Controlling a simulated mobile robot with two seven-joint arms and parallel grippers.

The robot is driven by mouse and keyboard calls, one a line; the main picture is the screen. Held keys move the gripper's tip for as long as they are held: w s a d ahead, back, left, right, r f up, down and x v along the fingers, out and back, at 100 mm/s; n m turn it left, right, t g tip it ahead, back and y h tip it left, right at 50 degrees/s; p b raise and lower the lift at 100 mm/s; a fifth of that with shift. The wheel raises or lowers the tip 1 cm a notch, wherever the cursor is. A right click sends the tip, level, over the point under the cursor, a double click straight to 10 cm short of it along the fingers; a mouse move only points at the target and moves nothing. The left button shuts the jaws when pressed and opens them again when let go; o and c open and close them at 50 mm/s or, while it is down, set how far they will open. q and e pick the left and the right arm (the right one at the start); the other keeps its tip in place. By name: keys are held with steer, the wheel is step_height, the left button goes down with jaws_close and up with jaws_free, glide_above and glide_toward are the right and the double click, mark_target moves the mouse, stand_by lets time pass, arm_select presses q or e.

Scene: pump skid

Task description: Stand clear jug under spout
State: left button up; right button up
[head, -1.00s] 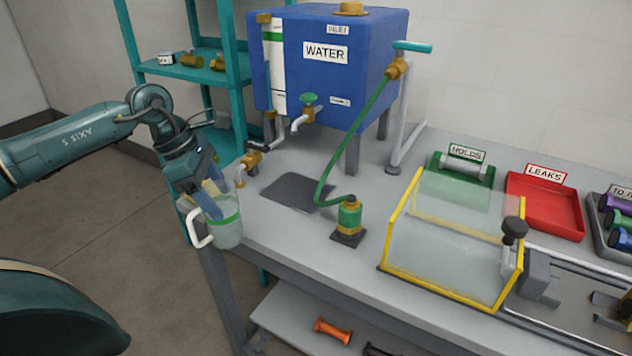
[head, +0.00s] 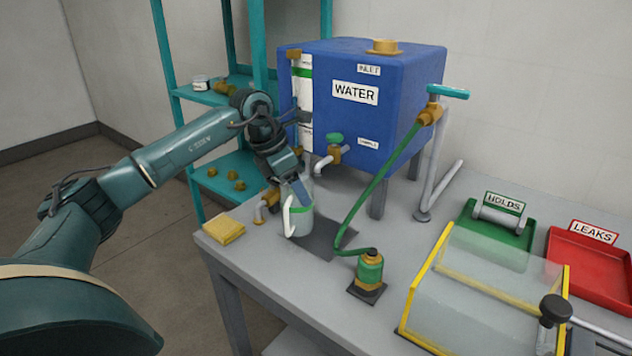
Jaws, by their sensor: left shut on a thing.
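The clear jug (head: 302,224) has a green band and a white handle on its left side. It is upright over the left part of the dark mat (head: 335,242) on the bench. I cannot tell whether its base touches the mat. My left gripper (head: 299,190) is shut on the jug at its upper part and hides part of the rim. The pale spout (head: 322,164), under a green-handled tap on the blue water tank (head: 395,115), is just above and right of the jug in the picture. My right gripper is not in view.
A brass fitting (head: 265,203) with a pipe is left of the jug. A yellow sponge or cloth (head: 224,230) lies at the bench's left corner. A green hose (head: 375,190) runs to a green and brass fitting (head: 370,268). A yellow-edged clear guard (head: 480,290) stands to the right.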

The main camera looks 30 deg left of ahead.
mark_target(312, 183)
arm_select(q)
steer(key=w, duration=0.1)
steer(key=w+d+f, duration=0.1)
steer(key=w+d+p, duration=0.1)
steer(key=w, duration=0.1)
steer(key=shift+d+f, duration=0.25)
steer(key=shift+f, duration=0.1)
steer(key=shift+f+b, duration=0.3)
steer(key=shift+f, duration=0.2)
steer(key=o, duration=1.2)
steer(key=shift+o, duration=0.2)
